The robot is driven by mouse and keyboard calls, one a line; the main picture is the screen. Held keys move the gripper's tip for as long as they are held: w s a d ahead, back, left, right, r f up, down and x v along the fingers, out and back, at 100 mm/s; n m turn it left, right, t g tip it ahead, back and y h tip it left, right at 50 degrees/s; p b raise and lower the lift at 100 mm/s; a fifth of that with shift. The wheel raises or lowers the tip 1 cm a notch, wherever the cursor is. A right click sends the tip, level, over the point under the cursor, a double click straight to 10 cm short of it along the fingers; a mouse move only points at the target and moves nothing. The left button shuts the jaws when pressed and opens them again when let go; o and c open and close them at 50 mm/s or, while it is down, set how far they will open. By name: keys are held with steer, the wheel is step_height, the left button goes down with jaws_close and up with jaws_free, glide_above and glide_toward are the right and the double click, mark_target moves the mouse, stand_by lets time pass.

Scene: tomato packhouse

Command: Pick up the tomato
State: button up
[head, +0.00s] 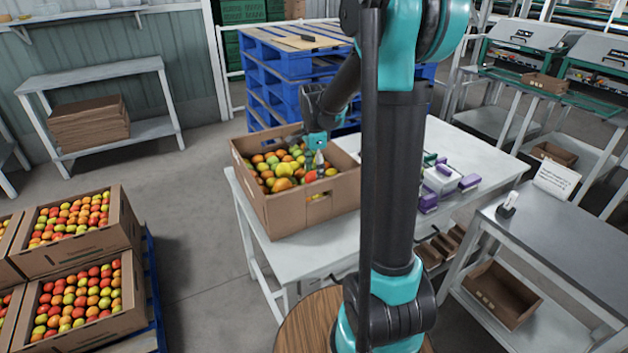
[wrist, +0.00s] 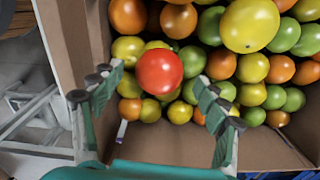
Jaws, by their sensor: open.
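A red tomato (wrist: 160,72) lies among green, yellow and orange tomatoes in the wrist view, near the middle of the picture. It also shows in the head view (head: 311,176), below my gripper. The tomatoes fill part of a cardboard box (head: 290,214) on a white table. My gripper (wrist: 154,95) is open, with its two green fingers spread to the left and right of the red tomato. The fingertips look close to it, but I cannot tell how far above it they are. In the head view my gripper (head: 313,160) is over the box, partly hidden by its own parts.
The box walls (wrist: 75,40) stand close around the gripper. A purple and white device (head: 445,182) sits on the white table (head: 400,215) to the right. Blue pallets (head: 275,85) stand behind. More tomato boxes (head: 85,315) are at the lower left.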

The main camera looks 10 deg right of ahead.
mark_target(314, 173)
steer(key=shift+f, duration=0.9)
steer(key=c, duration=0.9)
steer(key=shift+r, duration=0.1)
step_height(314, 173, up, 20)
steer(key=shift+f, duration=0.1)
steer(key=shift+s, duration=0.1)
